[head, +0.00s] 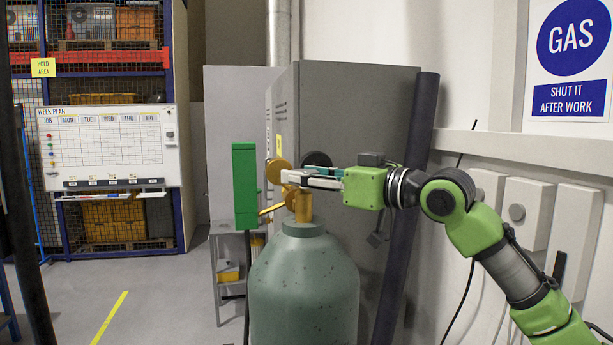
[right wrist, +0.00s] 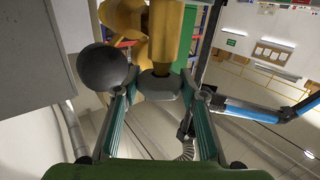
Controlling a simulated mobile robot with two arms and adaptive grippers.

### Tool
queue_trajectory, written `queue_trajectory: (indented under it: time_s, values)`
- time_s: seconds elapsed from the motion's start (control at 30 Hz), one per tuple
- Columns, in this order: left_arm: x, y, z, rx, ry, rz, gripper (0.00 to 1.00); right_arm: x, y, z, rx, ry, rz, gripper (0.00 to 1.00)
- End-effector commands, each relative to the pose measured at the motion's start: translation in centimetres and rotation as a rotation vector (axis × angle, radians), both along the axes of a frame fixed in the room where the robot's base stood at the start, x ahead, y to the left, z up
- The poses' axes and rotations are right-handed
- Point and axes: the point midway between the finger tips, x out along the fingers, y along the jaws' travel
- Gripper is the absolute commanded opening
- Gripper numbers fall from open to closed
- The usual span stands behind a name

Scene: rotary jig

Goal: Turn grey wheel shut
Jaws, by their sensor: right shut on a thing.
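A grey-green gas cylinder (head: 303,285) stands upright with a brass valve (head: 304,207) on top. My right gripper (head: 300,178) reaches in from the right at the top of the valve. In the right wrist view the small grey wheel (right wrist: 160,86) sits at the end of the brass valve body (right wrist: 166,40). It is between the fingertips of my right gripper (right wrist: 161,80), which are shut on it. In the head view the fingers hide most or all of the wheel. My left gripper is in neither view.
A round brass gauge (head: 279,171) sits just left of the fingers, and a dark ball-like part (right wrist: 103,67) is close to the left finger. A green upright box (head: 244,185) stands left of the valve. A grey cabinet (head: 350,120) is close behind.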

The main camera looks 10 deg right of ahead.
Motion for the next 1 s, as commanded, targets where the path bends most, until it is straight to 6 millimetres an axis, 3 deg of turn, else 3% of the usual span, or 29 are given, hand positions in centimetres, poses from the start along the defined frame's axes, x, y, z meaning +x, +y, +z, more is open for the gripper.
queue_trajectory:
  time_s: [0.43, 0.47, 0.5, 0.87, 1.0]
  values:
    - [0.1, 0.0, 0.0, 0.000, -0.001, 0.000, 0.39, 0.0, 0.0, -0.1, 0.002, -0.001, -0.022, 0.17]
    - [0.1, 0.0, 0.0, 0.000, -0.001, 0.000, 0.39, 0.0, 0.0, -0.1, 0.002, -0.001, -0.022, 0.46]
    - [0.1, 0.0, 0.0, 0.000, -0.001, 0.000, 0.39, 0.0, 0.0, -0.1, 0.002, -0.001, -0.022, 0.56]
    - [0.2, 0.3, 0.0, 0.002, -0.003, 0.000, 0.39, -0.1, -0.1, 0.0, 0.002, -0.002, -0.021, 0.56]
    - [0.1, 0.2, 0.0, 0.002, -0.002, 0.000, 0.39, -1.1, -1.0, 0.0, 0.003, -0.002, -0.023, 0.56]
